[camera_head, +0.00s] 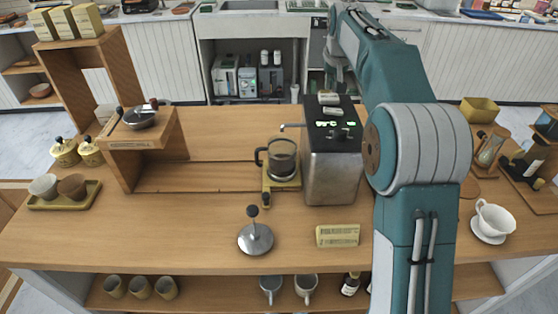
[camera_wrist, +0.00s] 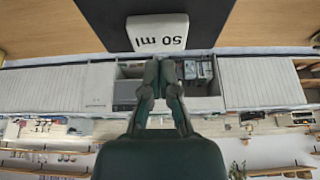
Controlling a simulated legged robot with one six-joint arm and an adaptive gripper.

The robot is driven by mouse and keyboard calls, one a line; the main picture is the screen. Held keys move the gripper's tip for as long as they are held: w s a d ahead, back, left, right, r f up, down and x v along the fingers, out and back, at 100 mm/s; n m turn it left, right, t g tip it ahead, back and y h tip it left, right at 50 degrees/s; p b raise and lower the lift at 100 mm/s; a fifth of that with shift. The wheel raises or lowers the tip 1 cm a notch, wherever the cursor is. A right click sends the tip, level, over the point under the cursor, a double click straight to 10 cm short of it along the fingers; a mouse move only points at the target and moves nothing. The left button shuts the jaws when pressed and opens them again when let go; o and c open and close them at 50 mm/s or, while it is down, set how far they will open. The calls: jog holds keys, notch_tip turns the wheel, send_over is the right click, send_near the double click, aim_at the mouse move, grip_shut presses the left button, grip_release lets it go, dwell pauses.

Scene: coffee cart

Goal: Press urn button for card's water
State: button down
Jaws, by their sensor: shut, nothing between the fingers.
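The urn (camera_head: 333,170) is a steel box with a dark top. Its top has a lit temperature display (camera_head: 328,124) and pale buttons (camera_head: 328,98) near the far edge. In the wrist view one pale button (camera_wrist: 158,32) reads "50 ml", upside down. My gripper (camera_wrist: 167,62) is shut and empty, with its fingertips just below that button in the picture; contact cannot be told. In the head view my gripper (camera_head: 333,82) is partly hidden by my arm, at the urn's far end.
A glass carafe (camera_head: 282,158) stands on a yellow base (camera_head: 283,184) beside the urn, by its spout (camera_head: 291,126). A plunger-like metal tool (camera_head: 255,239) stands in front. A white dripper (camera_head: 492,220) is at right. Open counter lies front left.

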jog(key=shift+r, duration=0.15)
jog(key=shift+r, duration=2.3)
jog(key=shift+r, duration=0.1)
jog(key=shift+s+r, duration=0.15)
jog(key=shift+s, duration=0.1)
jog(key=s+r, duration=0.3)
jog(key=s, duration=1.8)
jog(key=s+f, duration=0.6)
jog(key=s, duration=0.4)
jog(key=s+f+t, duration=0.1)
jog(key=s+f, duration=0.6)
jog(key=s, duration=0.4)
jog(key=shift+s, duration=0.15)
